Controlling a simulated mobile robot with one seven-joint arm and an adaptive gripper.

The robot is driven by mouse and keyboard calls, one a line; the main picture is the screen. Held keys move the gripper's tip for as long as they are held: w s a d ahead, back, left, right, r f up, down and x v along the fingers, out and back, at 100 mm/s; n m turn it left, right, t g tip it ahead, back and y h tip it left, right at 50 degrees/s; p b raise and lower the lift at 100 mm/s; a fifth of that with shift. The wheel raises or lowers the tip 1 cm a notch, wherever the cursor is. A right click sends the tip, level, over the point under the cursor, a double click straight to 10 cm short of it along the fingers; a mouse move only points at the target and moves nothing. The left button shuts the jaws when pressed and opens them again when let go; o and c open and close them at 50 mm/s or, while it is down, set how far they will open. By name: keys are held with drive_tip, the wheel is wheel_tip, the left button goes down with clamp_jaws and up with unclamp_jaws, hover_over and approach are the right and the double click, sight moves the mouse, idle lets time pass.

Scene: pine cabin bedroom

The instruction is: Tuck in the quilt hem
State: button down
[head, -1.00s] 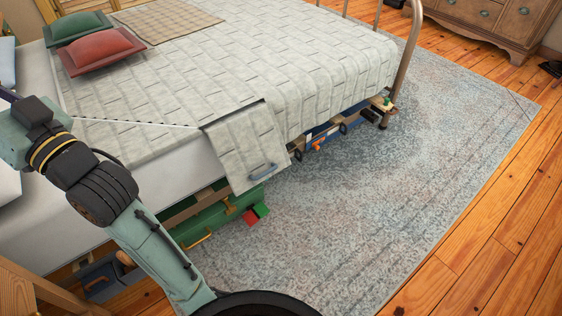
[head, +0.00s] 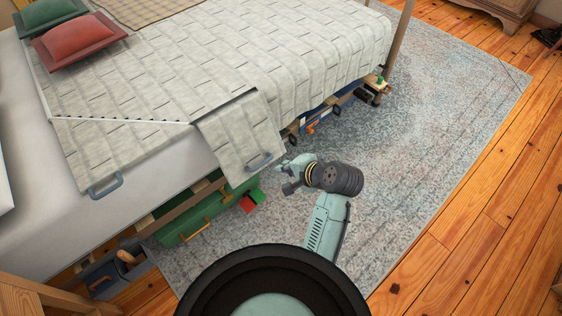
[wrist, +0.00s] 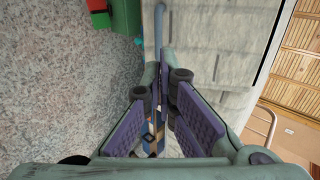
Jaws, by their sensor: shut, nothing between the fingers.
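The pale patterned quilt (head: 300,60) covers the bed. A hem flap (head: 232,138) hangs over the near side, with a blue handle (head: 260,160) at its lower edge. A second blue handle (head: 105,186) is on the quilt's edge farther left, where the hem lies along the white mattress side. My gripper (head: 288,178) is just right of the hanging flap, above the rug. In the wrist view my gripper (wrist: 160,68) is shut and empty, with the flap's handle (wrist: 159,25) just beyond the fingertips and the flap (wrist: 205,35) to the right. Contact with the handle cannot be told.
A bedpost (head: 397,45) stands at the far corner. The blue-grey rug (head: 430,130) is clear to the right.

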approach(257, 162)
drive_tip(key=x, duration=0.2)
drive_tip(key=shift+w+a+f, duration=0.1)
drive_tip(key=shift+w+f, duration=0.2)
drive_tip(key=shift+f, duration=0.1)
drive_tip(key=shift+w+a+f+b, duration=0.15)
drive_tip(key=shift+w+f+b, duration=0.05)
drive_tip(key=shift+f+b, duration=0.2)
drive_tip(key=shift+t+y, duration=0.4)
drive_tip(key=shift+t, duration=0.1)
drive_tip(key=b+x, duration=0.2)
drive_tip(key=x, duration=0.6)
drive_tip(key=shift+w+f, duration=0.15)
drive_tip(key=shift+f, duration=0.05)
drive_tip(key=shift+w+a+f, duration=0.35)
drive_tip(key=shift+w+a, duration=0.35)
drive_tip(key=shift+w, duration=0.15)
